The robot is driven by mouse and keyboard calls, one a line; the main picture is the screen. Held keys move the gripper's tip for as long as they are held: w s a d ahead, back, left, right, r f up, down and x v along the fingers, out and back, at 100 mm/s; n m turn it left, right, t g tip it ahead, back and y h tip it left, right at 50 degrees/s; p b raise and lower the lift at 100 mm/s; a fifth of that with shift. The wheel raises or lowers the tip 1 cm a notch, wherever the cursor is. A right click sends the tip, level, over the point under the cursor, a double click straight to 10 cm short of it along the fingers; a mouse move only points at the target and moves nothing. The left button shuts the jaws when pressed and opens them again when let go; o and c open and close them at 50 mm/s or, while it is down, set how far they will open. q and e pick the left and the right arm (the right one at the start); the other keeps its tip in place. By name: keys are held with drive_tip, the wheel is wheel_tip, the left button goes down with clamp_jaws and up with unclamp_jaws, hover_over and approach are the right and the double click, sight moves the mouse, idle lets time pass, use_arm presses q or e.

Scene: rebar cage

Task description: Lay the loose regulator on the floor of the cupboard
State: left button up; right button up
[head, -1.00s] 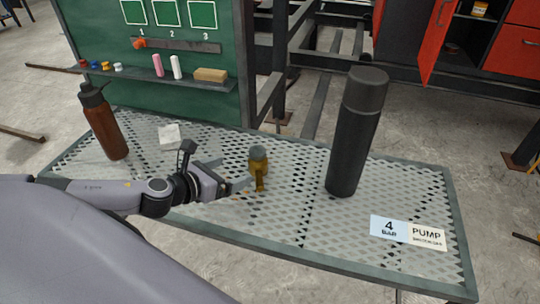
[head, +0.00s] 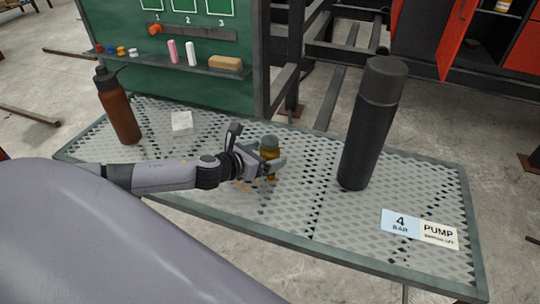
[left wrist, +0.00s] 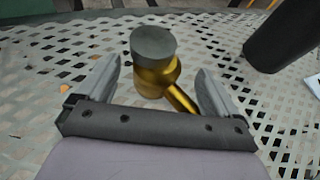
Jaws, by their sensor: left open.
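The loose regulator is a small brass piece with a grey round cap (head: 269,143), standing on the perforated table. It also shows in the left wrist view (left wrist: 154,62), between the two fingers, with its brass stem pointing down right. My left gripper (head: 272,168) is open, with a finger on each side of the regulator. In the left wrist view, gaps show between the fingers (left wrist: 158,88) and the brass body. An open red-doored cupboard (head: 452,45) stands at the upper right; its floor is mostly cut off. My right gripper is not in view.
A tall black cylinder (head: 368,130) stands right of the regulator. A brown bottle (head: 118,110) and white block (head: 182,122) are on the table's left. A green board (head: 180,50) with a shelf stands behind. A "4 BAR PUMP" label (head: 420,228) lies at front right.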

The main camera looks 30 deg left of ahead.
use_arm(q)
drive_tip(key=shift+x, duration=1.35)
drive_tip(key=shift+f, duration=0.1)
drive_tip(key=shift+s, duration=0.1)
clamp_jaws()
drive_tip(key=shift+d+r, duration=0.1)
drive_tip(key=shift+r, duration=0.1)
